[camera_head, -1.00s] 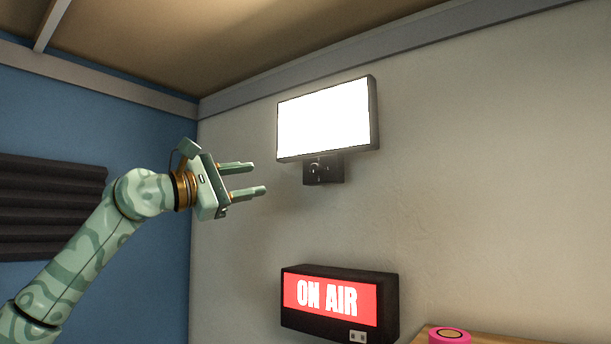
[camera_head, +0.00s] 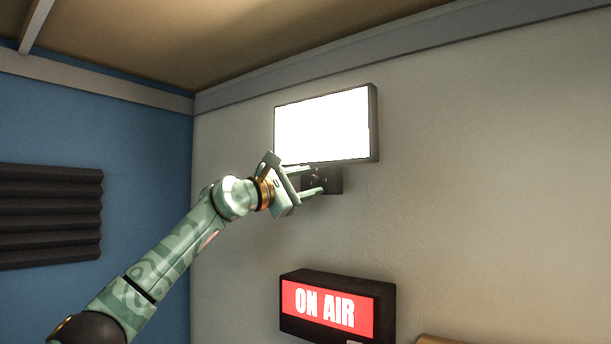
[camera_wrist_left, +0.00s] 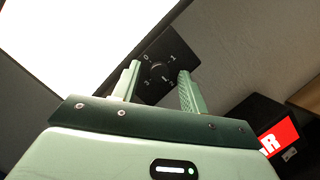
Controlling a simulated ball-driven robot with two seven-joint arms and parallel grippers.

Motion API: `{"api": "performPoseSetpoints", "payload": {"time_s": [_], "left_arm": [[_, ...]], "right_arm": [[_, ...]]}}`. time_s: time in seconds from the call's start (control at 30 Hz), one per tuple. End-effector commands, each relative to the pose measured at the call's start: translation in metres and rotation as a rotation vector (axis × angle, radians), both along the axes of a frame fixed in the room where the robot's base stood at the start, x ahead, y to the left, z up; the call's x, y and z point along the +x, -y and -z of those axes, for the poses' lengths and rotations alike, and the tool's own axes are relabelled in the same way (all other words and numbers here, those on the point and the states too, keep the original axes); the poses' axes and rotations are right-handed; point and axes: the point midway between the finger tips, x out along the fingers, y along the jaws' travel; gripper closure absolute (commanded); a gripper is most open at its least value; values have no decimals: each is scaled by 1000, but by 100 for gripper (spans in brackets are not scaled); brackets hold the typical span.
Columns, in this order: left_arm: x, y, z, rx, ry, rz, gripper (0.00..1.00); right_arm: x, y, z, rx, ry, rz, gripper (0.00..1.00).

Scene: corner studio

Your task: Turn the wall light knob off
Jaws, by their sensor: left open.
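The wall light (camera_head: 322,125) is a bright white panel on the wall and is lit. Its black control box (camera_head: 335,181) sits just below it, partly hidden behind my left gripper in the head view. In the left wrist view the round dark knob (camera_wrist_left: 160,71) shows on the box face, with number marks around it. My left gripper (camera_head: 317,181) is open in front of the box. In the left wrist view its two fingers (camera_wrist_left: 157,88) stand on either side of the knob, apart from it; I cannot tell how far off the tips are. My right gripper is not in view.
A black box with a red lit "ON AIR" sign (camera_head: 329,308) is on the wall below; it also shows in the left wrist view (camera_wrist_left: 279,137). Dark ridged foam (camera_head: 50,216) is on the blue wall at left. The wall right of the light is clear.

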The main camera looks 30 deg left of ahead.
Motion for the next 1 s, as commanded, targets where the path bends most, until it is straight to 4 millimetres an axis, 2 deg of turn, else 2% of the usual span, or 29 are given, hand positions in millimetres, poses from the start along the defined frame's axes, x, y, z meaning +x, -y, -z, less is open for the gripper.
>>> {"api": "performPoseSetpoints", "payload": {"time_s": [0.2, 0.23, 0.37, 0.4, 0.73, 1.0], "left_arm": [[1, 0, 1, 0, -1, 1, 57], [0, 0, 1, 0, -1, 1, 62], [0, 0, 1, -1, -1, 1, 98], [0, 0, 1, -1, -1, 1, 100], [0, 1, 3, -35, -2, 1, 100], [0, 3, 6, -190, -12, 3, 100]], "right_arm": [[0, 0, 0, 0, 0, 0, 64], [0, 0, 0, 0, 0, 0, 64], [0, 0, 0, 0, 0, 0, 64], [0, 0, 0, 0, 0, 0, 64], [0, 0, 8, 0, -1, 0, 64], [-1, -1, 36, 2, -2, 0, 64]]}}
